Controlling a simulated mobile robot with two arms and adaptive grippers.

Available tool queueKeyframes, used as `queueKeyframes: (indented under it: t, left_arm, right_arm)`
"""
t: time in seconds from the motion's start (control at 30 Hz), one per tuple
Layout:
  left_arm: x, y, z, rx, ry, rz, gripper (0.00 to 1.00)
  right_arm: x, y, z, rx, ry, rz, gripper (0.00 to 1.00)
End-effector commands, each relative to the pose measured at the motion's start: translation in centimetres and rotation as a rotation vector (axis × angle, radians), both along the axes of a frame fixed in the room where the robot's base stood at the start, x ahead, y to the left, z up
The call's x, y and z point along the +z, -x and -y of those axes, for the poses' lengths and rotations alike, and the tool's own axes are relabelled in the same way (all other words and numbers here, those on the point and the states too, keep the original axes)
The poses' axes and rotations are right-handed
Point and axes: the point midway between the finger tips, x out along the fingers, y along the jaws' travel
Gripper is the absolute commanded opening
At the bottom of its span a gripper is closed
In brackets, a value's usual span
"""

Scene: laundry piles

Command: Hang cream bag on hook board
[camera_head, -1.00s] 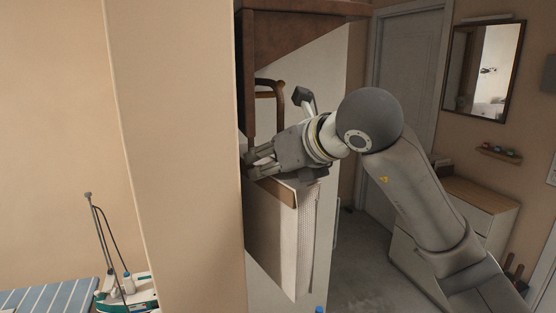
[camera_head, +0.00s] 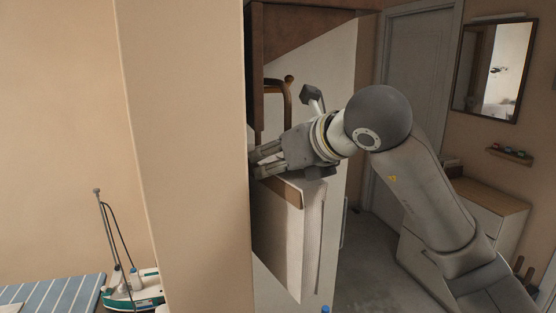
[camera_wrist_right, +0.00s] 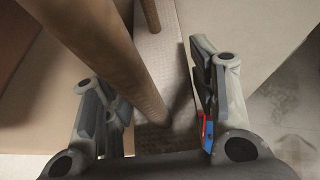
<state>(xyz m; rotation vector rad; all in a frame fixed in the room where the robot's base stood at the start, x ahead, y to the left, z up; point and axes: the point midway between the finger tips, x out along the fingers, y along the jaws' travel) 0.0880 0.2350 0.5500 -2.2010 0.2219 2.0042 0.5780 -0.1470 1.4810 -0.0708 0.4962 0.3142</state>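A cream, box-shaped item with a brown top edge (camera_head: 288,238) hangs or stands below my right gripper in the head view; it looks like the cream bag, but I cannot be sure. My right gripper (camera_head: 262,163) points left just above it, its fingertips beside the pale wall edge. In the right wrist view the gripper (camera_wrist_right: 160,115) has its fingers wide apart. A round brown bar (camera_wrist_right: 105,55) runs down between them, with no visible grip on it. I cannot make out the hook board. My left gripper is not in view.
A beige wall column (camera_head: 190,150) stands close left of the gripper and hides what is behind it. A curved brown wooden piece (camera_head: 289,92) is just above the gripper. A dresser (camera_head: 485,215) and mirror (camera_head: 490,70) are at right. The floor (camera_head: 370,260) between looks clear.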

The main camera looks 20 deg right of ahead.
Motion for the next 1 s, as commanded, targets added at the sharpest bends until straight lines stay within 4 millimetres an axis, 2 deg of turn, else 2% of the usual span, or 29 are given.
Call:
queueKeyframes:
  t: [0.03,0.1,0.4,0.53,1.0]
  left_arm:
    - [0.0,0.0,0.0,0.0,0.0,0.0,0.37]
    - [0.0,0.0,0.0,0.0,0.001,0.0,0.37]
    - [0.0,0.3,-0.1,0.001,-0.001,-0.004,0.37]
    - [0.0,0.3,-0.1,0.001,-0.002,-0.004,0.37]
    - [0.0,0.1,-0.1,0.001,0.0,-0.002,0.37]
  right_arm:
    - [0.0,0.0,0.0,0.0,0.0,0.0,0.64]
    - [0.0,0.0,0.0,0.0,0.0,0.0,0.71]
    - [-0.1,0.0,0.0,0.0,0.001,-0.003,0.71]
    - [0.4,0.7,0.3,-0.002,0.001,0.0,0.71]
    - [4.8,8.3,2.8,-0.002,0.002,0.004,0.71]
